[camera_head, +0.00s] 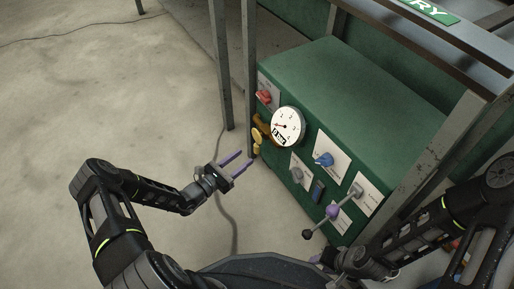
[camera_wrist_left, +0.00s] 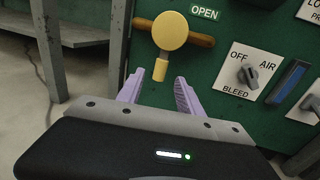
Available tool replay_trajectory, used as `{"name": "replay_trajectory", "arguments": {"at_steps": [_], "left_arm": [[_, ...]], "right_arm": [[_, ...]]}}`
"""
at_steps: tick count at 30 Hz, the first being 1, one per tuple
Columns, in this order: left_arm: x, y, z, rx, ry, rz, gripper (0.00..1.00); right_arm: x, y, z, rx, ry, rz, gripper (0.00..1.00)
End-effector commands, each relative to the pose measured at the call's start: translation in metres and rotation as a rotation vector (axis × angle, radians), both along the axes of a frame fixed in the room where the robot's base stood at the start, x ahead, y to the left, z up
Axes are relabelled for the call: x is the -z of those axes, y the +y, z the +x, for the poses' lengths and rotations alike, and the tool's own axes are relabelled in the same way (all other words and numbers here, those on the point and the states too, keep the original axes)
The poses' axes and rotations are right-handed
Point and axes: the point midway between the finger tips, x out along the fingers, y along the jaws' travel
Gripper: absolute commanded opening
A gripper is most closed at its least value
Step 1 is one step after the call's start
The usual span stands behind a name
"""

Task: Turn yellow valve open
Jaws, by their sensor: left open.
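The yellow valve (camera_wrist_left: 170,30) is a round yellow knob with a short stem and a yellow tip (camera_wrist_left: 160,69) hanging down. It sits before an orange-brown horizontal pipe, with an OPEN label at its upper right. In the head view the valve (camera_head: 256,137) is at the left end of the green panel. My left gripper (camera_head: 244,160) is open, its purple fingers pointing at the panel. In the left wrist view the tip lies between the fingertips in the picture; I cannot tell whether they touch. My right gripper (camera_head: 316,258) is low in the head view, largely hidden.
A grey metal post (camera_head: 249,70) stands left of the valve.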

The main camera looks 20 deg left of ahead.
Motion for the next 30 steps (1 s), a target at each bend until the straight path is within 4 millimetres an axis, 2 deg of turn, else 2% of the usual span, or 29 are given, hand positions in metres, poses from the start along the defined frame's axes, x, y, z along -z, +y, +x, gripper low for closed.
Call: {"name": "replay_trajectory", "arguments": {"at_steps": [8,19,30], "left_arm": [[0.002,-0.01,0.016,0.005,-0.001,0.0,0.43],[0.002,-0.035,0.063,0.004,0.0,0.001,0.43],[0.0,-0.038,0.069,0.003,0.002,0.001,0.43]], "right_arm": [[0.009,0.0,0.001,0.0,-0.001,0.001,0.36],[0.028,-0.001,0.005,0.002,-0.003,0.006,0.36],[0.028,-0.002,0.005,0.003,-0.003,0.006,0.36]]}}
